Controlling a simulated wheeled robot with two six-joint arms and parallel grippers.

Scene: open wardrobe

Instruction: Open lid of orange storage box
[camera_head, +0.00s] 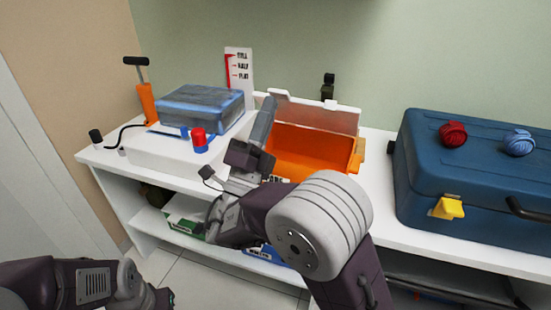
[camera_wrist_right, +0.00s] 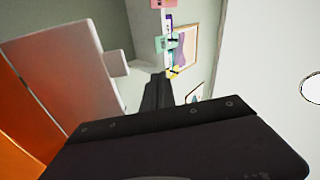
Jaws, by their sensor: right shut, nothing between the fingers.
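The orange storage box (camera_head: 305,147) stands on the white shelf top, its orange inside showing. Its pale lid (camera_head: 312,110) stands raised at the back edge, tilted up from the opening. My right gripper (camera_head: 267,106) is shut and empty at the left end of the box, its fingers pointing up beside the lid's left end. In the right wrist view the shut fingers (camera_wrist_right: 158,94) are right of the pale lid (camera_wrist_right: 70,70), with the orange box (camera_wrist_right: 22,115) at far left. I cannot tell whether they touch the lid. My right arm hides the box's lower front. Only part of my left arm shows.
A blue case (camera_head: 475,180) with two yarn balls stands to the right. To the left are a white box (camera_head: 160,152) with a blue bundle (camera_head: 200,103) on it, a red-capped item (camera_head: 199,138) and an orange pump (camera_head: 147,103). A white sign (camera_head: 238,70) stands behind.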

